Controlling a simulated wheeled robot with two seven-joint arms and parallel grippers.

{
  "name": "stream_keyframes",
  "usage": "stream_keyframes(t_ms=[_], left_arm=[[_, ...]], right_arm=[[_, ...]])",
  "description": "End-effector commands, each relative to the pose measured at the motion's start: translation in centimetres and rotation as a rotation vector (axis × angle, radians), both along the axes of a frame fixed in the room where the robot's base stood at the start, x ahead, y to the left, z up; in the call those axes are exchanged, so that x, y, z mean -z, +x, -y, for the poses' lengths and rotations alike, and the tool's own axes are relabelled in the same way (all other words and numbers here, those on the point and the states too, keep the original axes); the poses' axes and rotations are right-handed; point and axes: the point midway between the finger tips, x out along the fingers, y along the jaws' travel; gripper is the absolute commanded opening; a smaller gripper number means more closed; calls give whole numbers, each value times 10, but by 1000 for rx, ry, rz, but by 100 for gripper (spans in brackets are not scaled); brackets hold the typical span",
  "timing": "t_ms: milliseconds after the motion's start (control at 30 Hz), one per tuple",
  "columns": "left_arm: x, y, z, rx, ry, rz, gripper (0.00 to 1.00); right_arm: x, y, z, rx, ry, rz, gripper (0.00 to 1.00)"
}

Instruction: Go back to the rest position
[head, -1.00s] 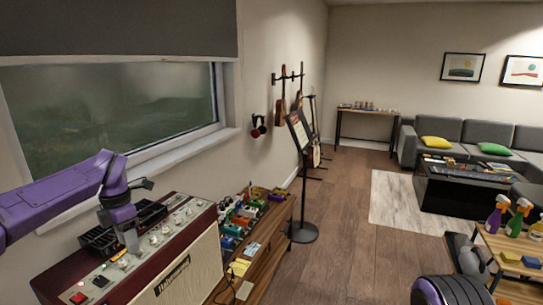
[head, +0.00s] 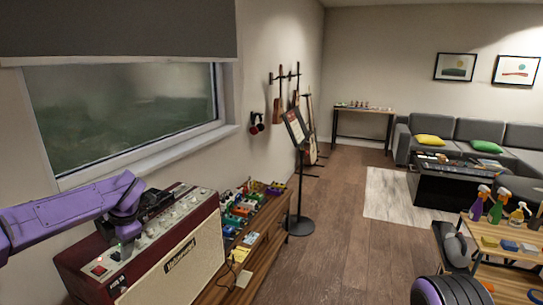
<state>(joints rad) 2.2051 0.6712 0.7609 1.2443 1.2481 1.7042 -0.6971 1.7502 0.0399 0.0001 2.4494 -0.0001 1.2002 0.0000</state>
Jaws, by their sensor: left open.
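My left gripper (head: 126,243) is at the left of the head view, at the end of my purple left arm. It is over the control panel of the dark red amplifier (head: 197,262), near the panel's left end. The amplifier has a cream front cloth and a row of knobs. The gripper holds nothing that I can see, and its fingers are small and partly hidden against the panel. I cannot tell whether the fingertips touch the panel.
The amplifier stands on a wooden cabinet (head: 265,242) with several colourful pedals. A music stand (head: 301,185) is beyond it. At the right is a shelf with spray bottles (head: 497,207). The wooden floor (head: 345,240) in the middle is clear.

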Motion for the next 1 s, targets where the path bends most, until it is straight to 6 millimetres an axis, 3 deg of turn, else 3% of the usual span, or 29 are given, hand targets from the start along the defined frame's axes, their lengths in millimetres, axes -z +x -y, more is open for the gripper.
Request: stream_keyframes(t_ms=[267, 367, 433, 567, 700, 800, 900, 1000], left_arm=[[107, -11, 32, 353, 452, 36, 47], [161, -32, 55, 571, 560, 30, 47], [206, -57, 75, 760, 607, 14, 47], [289, -134, 107, 1135, 603, -59, 47], [355, -242, 122, 1489, 500, -194, 47], [381, -318, 118, 1690, 412, -319, 47], [393, -372, 105, 1808, 355, -436, 47], [403, -399, 94, 1854, 338, -521, 47]], right_arm=[[12, 0, 0, 0, 1, -1, 43], [19, 0, 0, 0, 0, -1, 43], [25, 0, 0, 0, 0, -1, 43], [36, -1, 0, 0, 1, -1, 43], [48, -1, 0, 0, 0, -1, 43], [57, -1, 0, 0, 1, -1, 43], [64, -1, 0, 0, 1, -1, 43], [71, -1, 0, 0, 1, -1, 43]])
